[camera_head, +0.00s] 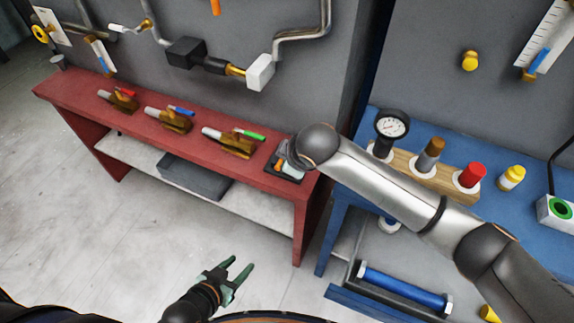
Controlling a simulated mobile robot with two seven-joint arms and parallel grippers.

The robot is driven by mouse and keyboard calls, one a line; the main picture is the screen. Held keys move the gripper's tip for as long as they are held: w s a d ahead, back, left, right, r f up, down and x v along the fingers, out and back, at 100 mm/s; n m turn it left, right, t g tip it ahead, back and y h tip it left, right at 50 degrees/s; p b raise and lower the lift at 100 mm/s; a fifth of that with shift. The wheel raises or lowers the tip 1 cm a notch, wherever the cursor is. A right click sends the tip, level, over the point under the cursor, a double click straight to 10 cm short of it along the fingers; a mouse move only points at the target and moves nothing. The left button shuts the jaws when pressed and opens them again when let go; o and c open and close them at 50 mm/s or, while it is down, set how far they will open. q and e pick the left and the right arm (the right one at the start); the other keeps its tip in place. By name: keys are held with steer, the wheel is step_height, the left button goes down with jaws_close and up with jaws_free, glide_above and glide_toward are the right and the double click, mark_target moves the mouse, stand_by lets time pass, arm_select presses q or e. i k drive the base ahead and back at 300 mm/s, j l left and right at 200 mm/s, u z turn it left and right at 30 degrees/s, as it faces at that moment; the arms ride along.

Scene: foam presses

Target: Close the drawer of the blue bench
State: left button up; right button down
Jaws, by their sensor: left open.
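The blue bench (380,118) stands at the right, its top partly covered by my right arm. Low in it, a blue-edged open part (350,301) holds a blue roller with pale ends (402,287); it may be the drawer pulled out, but I cannot tell for sure. My left gripper (240,275) is open and empty over the floor, left of the blue bench and apart from it. My right arm crosses in front of the bench, and its gripper does not show.
A red bench (75,93) with several valves on top stands at the left. A gauge (391,126), a red-capped part (471,176) and a yellow-capped part (511,178) stand on the blue bench. The concrete floor before the red bench is clear.

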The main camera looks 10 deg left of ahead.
mark_target(401, 256)
steer(key=k+j, duration=0.2)
steer(key=k, duration=0.3)
steer(key=k+j, duration=0.15)
steer(key=k, duration=0.35)
